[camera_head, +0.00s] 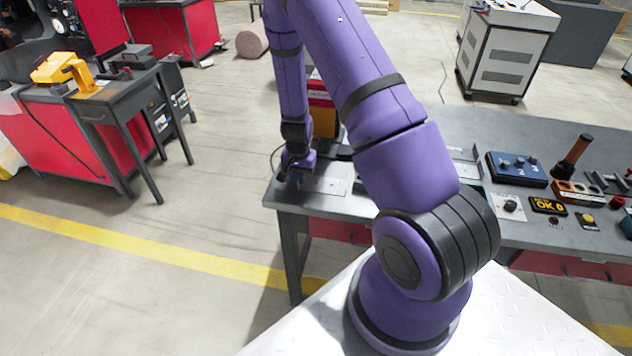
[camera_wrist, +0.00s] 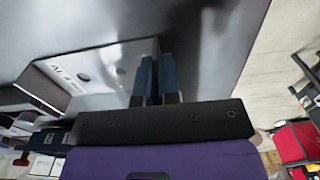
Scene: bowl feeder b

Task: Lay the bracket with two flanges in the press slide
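My gripper (camera_head: 297,163) is low over the left end of the grey workbench (camera_head: 345,208) in the head view. In the wrist view its two blue fingers (camera_wrist: 157,80) stand close together with a narrow gap. I see no part between them, but the gap is too small to tell if something thin is held. A pale plate (camera_wrist: 98,72) with printed letters lies on the bench beside the fingers; it also shows in the head view (camera_head: 326,186). I cannot make out the bracket with two flanges or the press slide. My arm hides part of the bench.
On the bench to the right are a blue control box (camera_head: 517,168), an "OK 0" display (camera_head: 548,206) and a brown-handled tool (camera_head: 573,156).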

